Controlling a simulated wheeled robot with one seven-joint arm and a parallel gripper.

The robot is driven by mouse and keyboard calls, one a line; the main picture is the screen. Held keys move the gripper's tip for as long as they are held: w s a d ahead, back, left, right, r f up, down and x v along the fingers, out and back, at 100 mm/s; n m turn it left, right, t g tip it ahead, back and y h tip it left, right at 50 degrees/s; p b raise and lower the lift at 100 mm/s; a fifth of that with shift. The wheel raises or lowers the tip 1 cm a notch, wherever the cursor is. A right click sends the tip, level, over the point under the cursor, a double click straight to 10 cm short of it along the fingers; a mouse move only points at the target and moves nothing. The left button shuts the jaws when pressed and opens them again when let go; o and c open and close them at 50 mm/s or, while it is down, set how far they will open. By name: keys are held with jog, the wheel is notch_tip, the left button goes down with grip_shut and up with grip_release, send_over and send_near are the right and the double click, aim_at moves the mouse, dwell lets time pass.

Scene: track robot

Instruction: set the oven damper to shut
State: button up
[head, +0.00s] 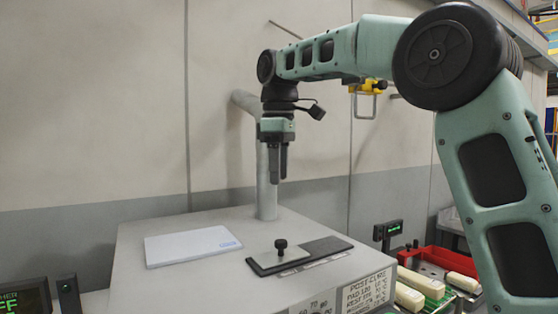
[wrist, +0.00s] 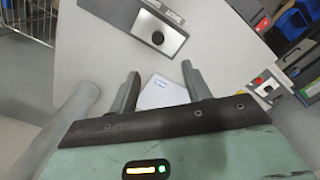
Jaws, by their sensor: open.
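The oven damper is a grey slide plate (head: 268,259) with an upright black knob (head: 281,245), set on a dark track (head: 325,246) on the oven top. The plate sits toward the track's left end in the head view; the dark right part is bare. Small labels run along the track's front edge, too small to read. In the wrist view the slide plate (wrist: 172,45) and knob (wrist: 157,38) show beyond my fingertips. My gripper (head: 275,180) points down, open and empty, above the oven's back part and apart from the knob. It also shows in the wrist view (wrist: 160,70).
A white sheet (head: 190,246) lies on the oven top (head: 140,275) left of the damper. A grey flue pipe (head: 267,185) rises behind, close to my gripper. A red tray (head: 440,262) with pale blocks stands at right.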

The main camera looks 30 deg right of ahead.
jog(key=shift+r, duration=1.3)
